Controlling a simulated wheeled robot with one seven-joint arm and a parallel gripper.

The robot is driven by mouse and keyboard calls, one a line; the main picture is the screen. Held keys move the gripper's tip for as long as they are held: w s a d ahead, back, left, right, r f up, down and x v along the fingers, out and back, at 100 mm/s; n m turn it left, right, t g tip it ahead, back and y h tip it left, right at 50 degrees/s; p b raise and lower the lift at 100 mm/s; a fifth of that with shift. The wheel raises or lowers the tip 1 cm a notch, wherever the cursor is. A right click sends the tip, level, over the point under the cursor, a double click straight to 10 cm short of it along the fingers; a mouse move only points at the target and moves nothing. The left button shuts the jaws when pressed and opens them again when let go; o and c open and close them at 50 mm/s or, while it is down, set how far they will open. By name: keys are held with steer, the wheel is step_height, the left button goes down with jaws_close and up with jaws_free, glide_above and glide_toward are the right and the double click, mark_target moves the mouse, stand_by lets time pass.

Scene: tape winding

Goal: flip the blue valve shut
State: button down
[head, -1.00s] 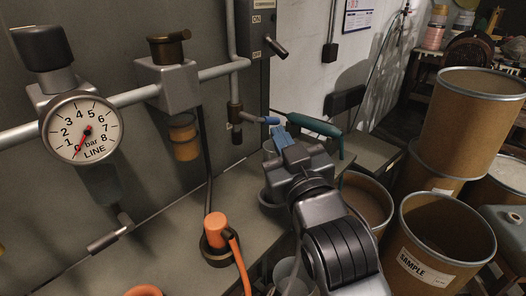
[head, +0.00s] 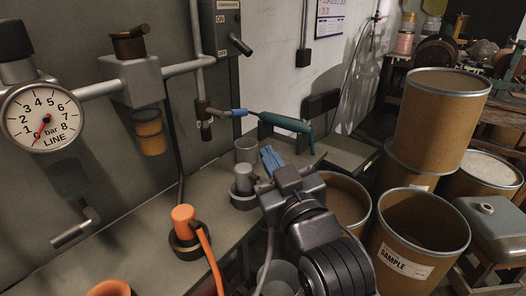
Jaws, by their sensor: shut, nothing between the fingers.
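The blue valve lever (head: 239,113) sticks out to the right from the brass valve body (head: 205,113) at the lower end of a vertical pipe. It lies roughly level, crosswise to that pipe. A teal air gun (head: 284,123) appears just right of its end. My gripper (head: 268,153) has its blue fingers shut together with nothing between them. It is below and to the right of the lever in the picture, with a visible gap between them. Nothing hides the lever.
The pressure gauge (head: 42,117) is at the left, needle near the low end. Cardboard drums (head: 437,125) crowd the right side.

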steer(key=s+d+f+b, duration=0.2)
steer(key=s+d+f, duration=0.1)
steer(key=s+d, duration=0.1)
steer(key=shift+s+d+f, duration=0.25)
steer(key=shift+s+f, duration=0.15)
steer(key=shift+s, duration=0.05)
